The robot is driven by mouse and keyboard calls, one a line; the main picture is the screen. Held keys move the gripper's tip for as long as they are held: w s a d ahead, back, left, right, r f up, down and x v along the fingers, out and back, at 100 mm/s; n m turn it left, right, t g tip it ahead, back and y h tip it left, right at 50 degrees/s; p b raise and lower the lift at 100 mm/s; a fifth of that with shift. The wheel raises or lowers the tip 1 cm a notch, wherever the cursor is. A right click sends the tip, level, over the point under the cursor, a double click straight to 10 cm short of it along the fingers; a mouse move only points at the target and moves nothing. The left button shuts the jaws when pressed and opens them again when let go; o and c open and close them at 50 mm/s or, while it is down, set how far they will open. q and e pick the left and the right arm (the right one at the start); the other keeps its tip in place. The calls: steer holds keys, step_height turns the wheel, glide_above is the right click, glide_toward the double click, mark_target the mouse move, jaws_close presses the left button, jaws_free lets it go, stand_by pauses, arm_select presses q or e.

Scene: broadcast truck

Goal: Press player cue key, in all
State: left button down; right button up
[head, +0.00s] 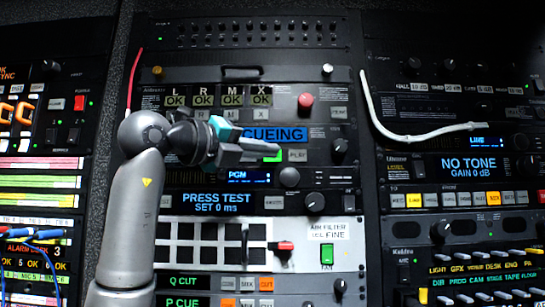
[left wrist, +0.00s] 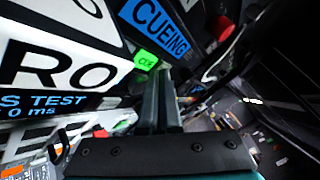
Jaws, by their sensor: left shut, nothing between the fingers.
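The player cue key glows green (head: 273,158) on the player panel, just under a blue display reading CUEING (head: 290,134). My left gripper (head: 278,150) is shut and empty, its fingertips over the upper part of the key in the head view. In the left wrist view the key, lettered CUE (left wrist: 145,60), is lit green and lies just up and left of the shut fingertips (left wrist: 163,72). I cannot tell whether they touch the key. My right gripper is not in view.
A PLAY key (head: 298,156) sits right beside the cue key. A red round button (head: 306,100) and a black knob (head: 339,146) stand out from the same panel. Below is a PRESS TEST display (head: 216,202). A pale cable (head: 385,125) hangs across the right rack.

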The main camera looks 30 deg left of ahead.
arm_select(q)
steer(key=s+d, duration=0.1)
steer(key=s, duration=0.2)
steer(key=s+d+b, duration=0.1)
steer(key=shift+s+d, duration=0.15)
steer(key=shift+d, duration=0.2)
stand_by(1.0)
